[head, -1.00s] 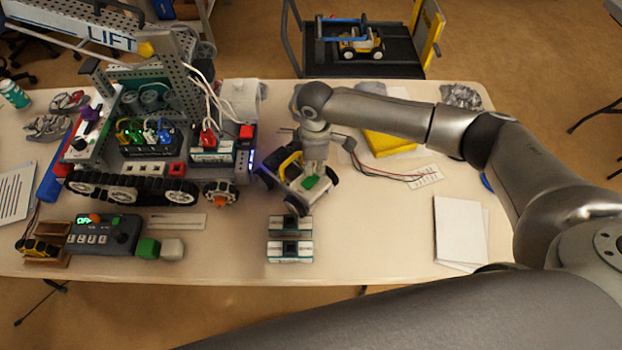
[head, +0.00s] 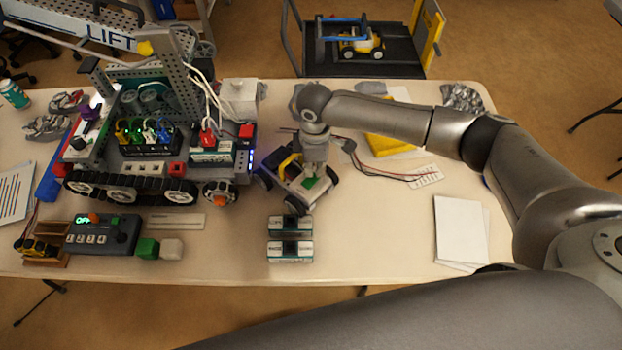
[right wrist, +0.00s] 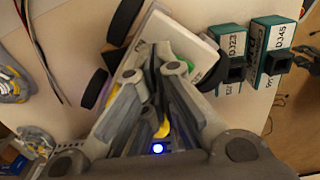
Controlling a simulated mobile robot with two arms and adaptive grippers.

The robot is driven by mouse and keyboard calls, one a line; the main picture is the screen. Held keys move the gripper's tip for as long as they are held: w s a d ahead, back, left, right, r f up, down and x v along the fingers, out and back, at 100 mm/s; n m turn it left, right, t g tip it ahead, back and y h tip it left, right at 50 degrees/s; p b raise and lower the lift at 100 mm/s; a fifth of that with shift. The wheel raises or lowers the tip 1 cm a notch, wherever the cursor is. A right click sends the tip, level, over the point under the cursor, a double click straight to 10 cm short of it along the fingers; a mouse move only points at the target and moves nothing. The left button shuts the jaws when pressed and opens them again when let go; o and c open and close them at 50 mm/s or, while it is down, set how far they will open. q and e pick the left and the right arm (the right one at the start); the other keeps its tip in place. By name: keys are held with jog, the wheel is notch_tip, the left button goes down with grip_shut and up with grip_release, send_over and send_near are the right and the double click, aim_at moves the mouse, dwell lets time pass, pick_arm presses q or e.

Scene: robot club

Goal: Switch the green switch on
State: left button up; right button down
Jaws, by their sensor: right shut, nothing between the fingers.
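A small white wheeled rover (head: 291,189) stands in the middle of the table, with a green piece (head: 311,184) on top that looks like the green switch. My right gripper (head: 314,174) is shut and empty, pointing down right over the rover at the green piece. In the right wrist view the shut fingers (right wrist: 156,73) cover much of the rover's white top (right wrist: 186,40). Only part of the green piece (right wrist: 182,66) shows behind them. I cannot tell whether the fingertips touch it or which way the switch is set. My left gripper is not in view.
Two teal-and-white battery blocks (head: 290,251) lie in front of the rover. A large tracked robot (head: 140,150) stands to the left, and a grey control box (head: 102,236) and a green cube (head: 147,248) lie front left. Papers (head: 460,230) lie at the right.

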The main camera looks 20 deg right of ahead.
aim_at(314, 176)
jog(key=shift+s+f+b, duration=0.1)
jog(key=shift+f+b, duration=0.25)
jog(key=shift+f, duration=0.4)
jog(key=shift+r, duration=0.1)
dwell(0.3)
jog(key=shift+r+p, duration=0.85)
jog(key=shift+p, duration=0.3)
notch_tip(314, 176, up, 5)
jog(key=p, duration=0.5)
jog(key=shift+r+p, duration=0.1)
jog(key=shift+p, duration=0.2)
